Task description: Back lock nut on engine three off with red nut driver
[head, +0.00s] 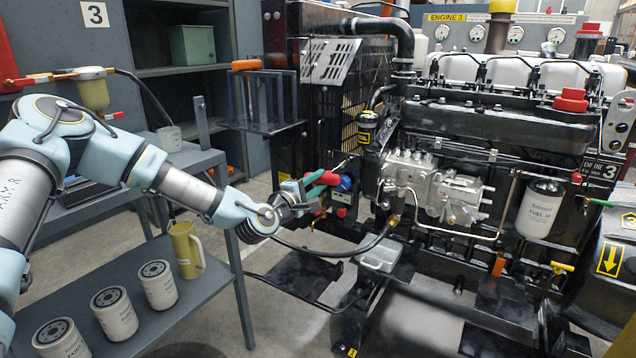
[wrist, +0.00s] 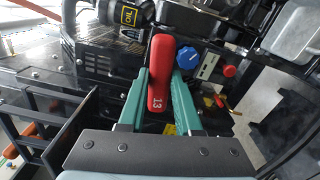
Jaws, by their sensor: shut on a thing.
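Engine three (head: 440,120) is a large black engine on a stand, with a plate marked "ENGINE 3" (head: 600,168) at its right. My gripper (head: 308,187) is in front of the engine's left end. Its green fingers are shut on the red nut driver (head: 326,178). In the wrist view my gripper (wrist: 161,85) holds the driver's red handle (wrist: 160,65), marked 13. The driver's tip is hidden, so I cannot tell whether it is on a nut. I cannot make out the lock nut. A blue knob (wrist: 187,58) is just right of the handle.
A red knob (wrist: 229,71) is right of the blue one. A black hose (head: 335,252) runs below my gripper. A grey cart (head: 225,275) with several white filters and a yellow jug (head: 186,250) stands front left. A black rack (head: 262,100) is behind my gripper.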

